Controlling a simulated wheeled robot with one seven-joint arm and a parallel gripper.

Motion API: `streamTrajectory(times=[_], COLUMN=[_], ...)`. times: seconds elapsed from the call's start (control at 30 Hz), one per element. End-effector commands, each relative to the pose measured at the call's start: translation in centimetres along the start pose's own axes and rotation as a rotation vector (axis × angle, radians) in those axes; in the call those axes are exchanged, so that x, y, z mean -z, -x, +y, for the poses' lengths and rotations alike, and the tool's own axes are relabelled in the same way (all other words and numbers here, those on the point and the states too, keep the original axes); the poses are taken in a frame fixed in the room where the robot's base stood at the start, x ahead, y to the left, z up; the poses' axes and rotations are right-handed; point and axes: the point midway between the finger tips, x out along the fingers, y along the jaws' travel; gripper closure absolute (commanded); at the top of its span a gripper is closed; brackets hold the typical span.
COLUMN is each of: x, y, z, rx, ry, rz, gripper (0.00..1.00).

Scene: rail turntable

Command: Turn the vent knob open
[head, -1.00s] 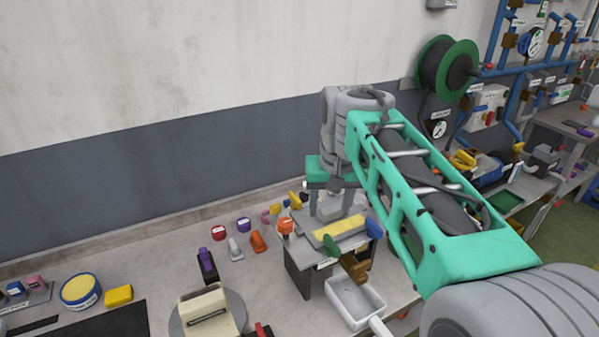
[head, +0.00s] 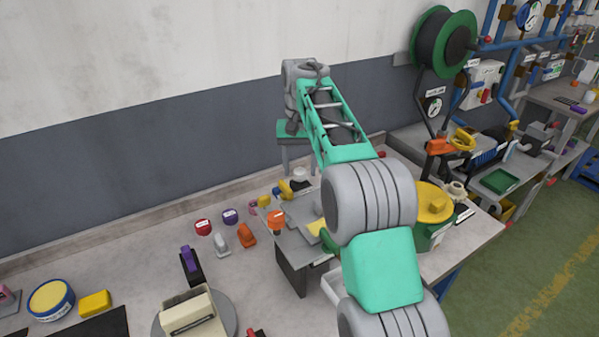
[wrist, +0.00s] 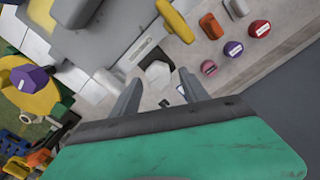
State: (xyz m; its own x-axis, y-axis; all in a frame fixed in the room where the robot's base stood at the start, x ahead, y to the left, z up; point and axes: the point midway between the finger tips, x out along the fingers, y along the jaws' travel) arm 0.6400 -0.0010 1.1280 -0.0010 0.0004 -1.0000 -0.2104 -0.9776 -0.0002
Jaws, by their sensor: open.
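A pale hexagonal knob (wrist: 158,72) stands between the fingers of my gripper (wrist: 160,79) in the wrist view. A whitish round piece (head: 300,174) under my gripper (head: 298,166) in the head view appears to be the same knob. No label is readable on it, so I cannot confirm that it is the vent knob. My gripper is open, points down, and has one finger to each side of the knob. I cannot tell how far the fingertips are above it, or whether they touch it. My arm hides part of the bench.
A yellow handle (wrist: 174,20) is close by. Red (head: 203,227) and purple (head: 229,216) round caps are to the left. A grey stand (head: 291,270) is in front. A yellow wheel on a green box (head: 434,203) is right. The wall rises behind.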

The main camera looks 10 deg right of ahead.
Motion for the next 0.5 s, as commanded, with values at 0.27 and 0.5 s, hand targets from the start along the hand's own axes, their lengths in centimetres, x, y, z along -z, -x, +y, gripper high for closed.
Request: streamTrajectory(times=[0.27, 0.5], x=[-0.01, -0.02], y=[-0.04, -0.04], z=[-0.09, -0.09], rx=[0.0, 0.0], ry=[0.002, 0.002], rz=[0.001, 0.001], gripper=[0.5, 0.69])
